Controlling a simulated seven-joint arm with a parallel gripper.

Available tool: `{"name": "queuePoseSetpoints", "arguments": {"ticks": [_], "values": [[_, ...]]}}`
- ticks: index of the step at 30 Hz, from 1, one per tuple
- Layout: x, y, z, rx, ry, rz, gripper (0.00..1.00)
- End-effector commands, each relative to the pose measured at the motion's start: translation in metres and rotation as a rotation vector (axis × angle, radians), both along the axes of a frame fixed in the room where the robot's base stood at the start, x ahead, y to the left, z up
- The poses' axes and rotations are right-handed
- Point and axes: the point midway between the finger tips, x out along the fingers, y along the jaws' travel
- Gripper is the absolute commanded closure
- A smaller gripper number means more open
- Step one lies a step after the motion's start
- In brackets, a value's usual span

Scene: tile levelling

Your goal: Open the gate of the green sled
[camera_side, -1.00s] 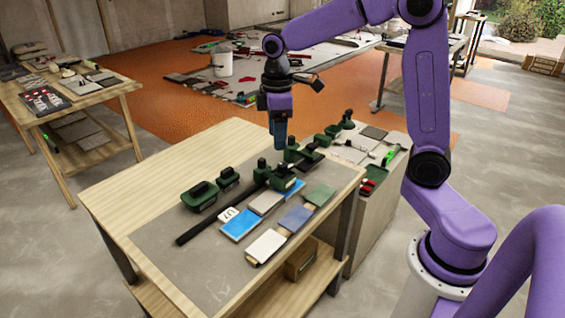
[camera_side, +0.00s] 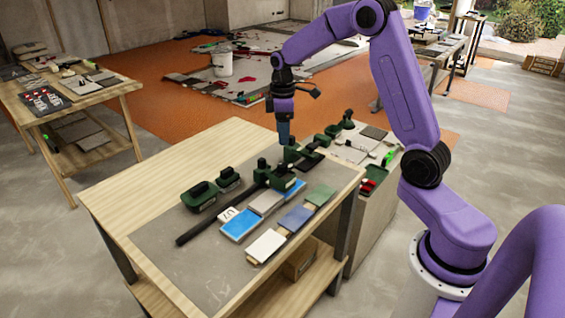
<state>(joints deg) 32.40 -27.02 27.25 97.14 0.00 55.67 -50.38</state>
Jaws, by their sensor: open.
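Several dark green pieces with knobs or handles sit along a black rail (camera_side: 207,227) on the bench. One green block (camera_side: 282,180) sits on the rail beside the blue and beige tiles, with a green knob (camera_side: 262,172) just left of it. Another green knobbed piece (camera_side: 291,152) stands farther back. I cannot tell for certain which of these is the green sled, and its gate is too small to make out. My gripper (camera_side: 284,142) points down directly above or behind the farther knobbed piece. It is open and seems empty; whether it touches the piece is unclear.
Two green handled blocks (camera_side: 200,196) (camera_side: 228,179) lie left of the rail. Blue, white and green tiles (camera_side: 239,225) lie in rows to its right. A side stand (camera_side: 375,170) with tools adjoins the bench. The wooden left part of the bench (camera_side: 165,170) is clear.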

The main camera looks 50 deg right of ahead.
Motion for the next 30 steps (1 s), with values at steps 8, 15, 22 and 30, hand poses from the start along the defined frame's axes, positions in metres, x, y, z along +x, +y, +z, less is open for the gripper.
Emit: {"name": "queuePoseSetpoints", "arguments": {"ticks": [8,15,22,30], "values": [[-0.001,0.000,-0.054,0.001,0.005,0.000,0.42],[0.000,0.000,-0.092,0.000,0.001,0.001,0.42],[0.000,0.000,-0.108,0.000,0.000,0.000,0.42],[0.000,0.000,-0.110,0.000,-0.001,0.000,0.42]]}}
